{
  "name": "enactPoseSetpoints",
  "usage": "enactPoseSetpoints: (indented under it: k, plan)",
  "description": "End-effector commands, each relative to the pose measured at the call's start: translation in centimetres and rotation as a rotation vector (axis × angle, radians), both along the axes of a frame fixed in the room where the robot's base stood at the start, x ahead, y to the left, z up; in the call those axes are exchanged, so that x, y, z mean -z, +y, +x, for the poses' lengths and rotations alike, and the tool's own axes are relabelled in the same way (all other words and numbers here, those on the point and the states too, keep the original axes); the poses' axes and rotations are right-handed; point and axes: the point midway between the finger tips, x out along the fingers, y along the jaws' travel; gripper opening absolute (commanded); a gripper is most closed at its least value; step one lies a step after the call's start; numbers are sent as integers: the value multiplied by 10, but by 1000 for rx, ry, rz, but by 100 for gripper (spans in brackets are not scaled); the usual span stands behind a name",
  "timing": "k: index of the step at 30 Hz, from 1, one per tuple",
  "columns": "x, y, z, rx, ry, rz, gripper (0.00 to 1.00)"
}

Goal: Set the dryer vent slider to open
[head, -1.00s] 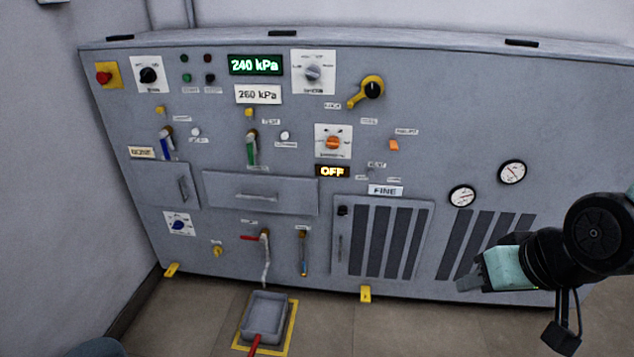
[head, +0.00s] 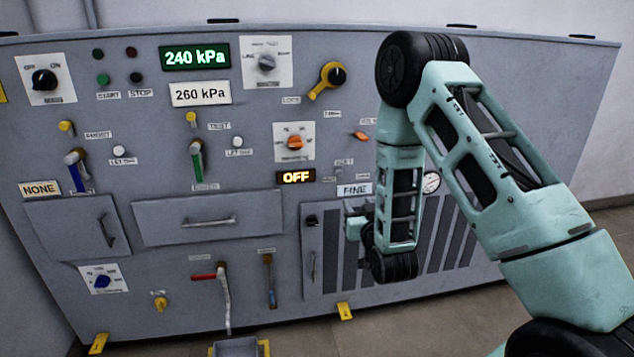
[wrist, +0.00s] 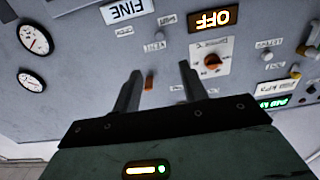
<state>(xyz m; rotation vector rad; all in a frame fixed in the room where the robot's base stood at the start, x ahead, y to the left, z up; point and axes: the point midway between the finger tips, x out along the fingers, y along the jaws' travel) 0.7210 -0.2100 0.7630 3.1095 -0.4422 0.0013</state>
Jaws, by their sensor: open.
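A small orange tab (head: 361,136) sits on the grey panel, right of the orange rotary knob (head: 295,142). The labels by it are too small to read, so I cannot tell for certain that it is the dryer vent slider. In the wrist view, the orange tab (wrist: 149,85) appears between my fingers, nearer the left one. My gripper (wrist: 160,70) is open and empty, pointing at the panel. In the head view, my gripper (head: 355,222) is partly hidden by my arm, in front of the louvred door.
A yellow-handled rotary switch (head: 328,80) is up and left of the tab. The OFF display (head: 296,177) and FINE label (head: 354,189) are below. The round gauges (wrist: 35,40) show in the wrist view. A drawer (head: 208,218) handle and levers project at left.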

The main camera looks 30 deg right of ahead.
Motion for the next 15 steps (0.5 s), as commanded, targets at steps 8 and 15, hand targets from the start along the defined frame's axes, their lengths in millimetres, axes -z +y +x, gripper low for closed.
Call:
enactPoseSetpoints:
  k: [8,15]
  plan:
    - [-2,-13,45,0,-4,0,43]
    - [-1,-26,93,-1,-2,0,43]
